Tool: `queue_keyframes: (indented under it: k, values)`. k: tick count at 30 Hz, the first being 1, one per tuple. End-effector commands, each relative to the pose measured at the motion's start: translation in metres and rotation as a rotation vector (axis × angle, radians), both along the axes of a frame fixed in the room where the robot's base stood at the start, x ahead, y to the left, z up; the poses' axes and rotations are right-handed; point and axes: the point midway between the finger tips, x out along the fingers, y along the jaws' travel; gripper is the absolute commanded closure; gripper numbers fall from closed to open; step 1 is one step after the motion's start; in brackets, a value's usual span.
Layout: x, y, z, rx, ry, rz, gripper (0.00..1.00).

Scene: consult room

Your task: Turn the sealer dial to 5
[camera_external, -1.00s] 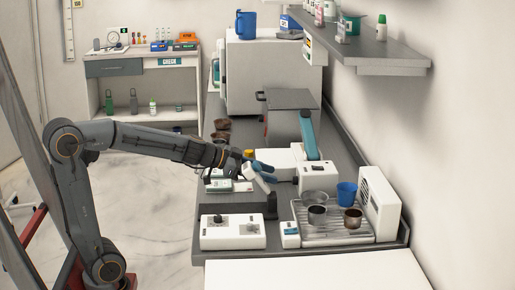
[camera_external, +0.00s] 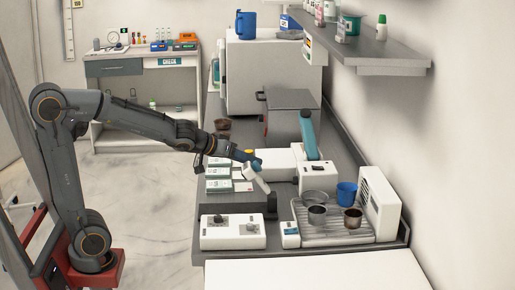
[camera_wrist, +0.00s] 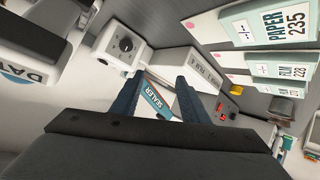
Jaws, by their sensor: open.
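My gripper (camera_external: 259,172) is open above the counter, to the left of the white machine (camera_external: 313,178) with the teal arm. In the wrist view its two dark blue fingers (camera_wrist: 161,82) are apart with nothing held between them. A teal SEALER label (camera_wrist: 157,101) shows between the fingers. A white box with a round black dial (camera_wrist: 125,45) lies beyond the left fingertip, apart from it. The dial has marks around it, too small to read, so its setting cannot be told. In the external view a white control box (camera_external: 238,241) with dark knobs stands at the counter's near end.
Labelled PAPER and FILM packs (camera_wrist: 270,28) lie close to my gripper; they also show in the external view (camera_external: 218,172). A draining tray (camera_external: 330,239) with metal cups and a blue cup (camera_external: 347,193) is at the near right. A shelf (camera_external: 385,55) overhangs the right side.

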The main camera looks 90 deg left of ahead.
Motion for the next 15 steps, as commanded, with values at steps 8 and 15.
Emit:
queue_keyframes:
  k: [8, 15]
  values:
    - [-0.029, -0.019, -0.010, -0.179, 0.082, 0.107, 0.59]
    - [-0.055, -0.049, -0.022, -0.346, 0.165, 0.171, 0.59]
